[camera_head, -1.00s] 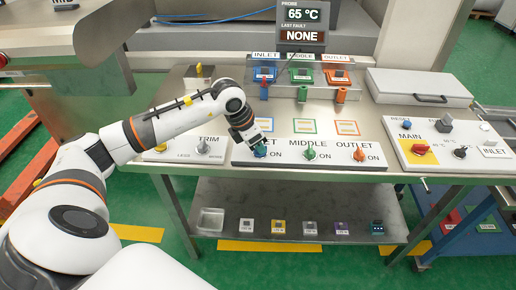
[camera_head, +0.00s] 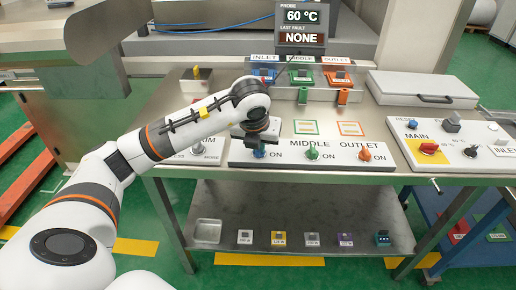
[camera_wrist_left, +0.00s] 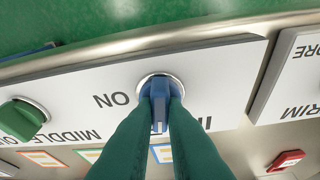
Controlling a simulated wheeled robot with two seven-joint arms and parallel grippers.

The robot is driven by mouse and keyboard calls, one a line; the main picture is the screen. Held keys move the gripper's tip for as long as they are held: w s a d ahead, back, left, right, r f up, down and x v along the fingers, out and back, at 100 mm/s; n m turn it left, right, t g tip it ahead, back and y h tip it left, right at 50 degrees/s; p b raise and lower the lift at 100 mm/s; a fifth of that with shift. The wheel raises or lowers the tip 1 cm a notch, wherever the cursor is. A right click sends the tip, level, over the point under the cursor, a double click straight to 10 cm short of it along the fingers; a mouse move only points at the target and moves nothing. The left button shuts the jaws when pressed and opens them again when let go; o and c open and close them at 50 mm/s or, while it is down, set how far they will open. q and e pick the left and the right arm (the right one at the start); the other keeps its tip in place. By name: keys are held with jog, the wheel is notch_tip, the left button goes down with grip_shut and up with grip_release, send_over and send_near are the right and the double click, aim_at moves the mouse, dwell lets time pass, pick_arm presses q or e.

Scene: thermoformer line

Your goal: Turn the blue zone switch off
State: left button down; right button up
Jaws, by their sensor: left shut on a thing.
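The blue INLET zone switch (camera_wrist_left: 159,90) is a knob on a white panel. In the wrist view my left gripper (camera_wrist_left: 161,104) has its two green fingers on either side of the knob, shut on it. The knob's ridge lies roughly crosswise to the line toward the ON label. In the head view the left gripper (camera_head: 259,150) points down at the INLET position, and its wrist hides most of the knob and the INLET label. My right gripper is not in view.
The green MIDDLE knob (camera_head: 312,152) and orange OUTLET knob (camera_head: 364,154) stand to the right on the same panel. A MAIN panel with a red switch (camera_head: 429,148) is farther right. The probe display (camera_head: 302,17) reads 60 °C. A grey lidded case (camera_head: 418,88) lies behind.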

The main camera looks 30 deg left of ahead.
pick_arm(q)
jog(key=shift+r+n+y+b, duration=0.1)
jog(key=shift+n+y+b, duration=0.3)
jog(key=shift+n, duration=0.5)
jog(key=c, duration=1.5)
grip_release()
jog(key=v, duration=0.4)
jog(key=shift+w+d+r+b, duration=0.1)
jog(key=shift+b, duration=0.25)
jog(key=p+v, duration=0.2)
jog(key=v, duration=0.5)
jog(key=shift+r, duration=0.35)
jog(key=shift+d, duration=0.1)
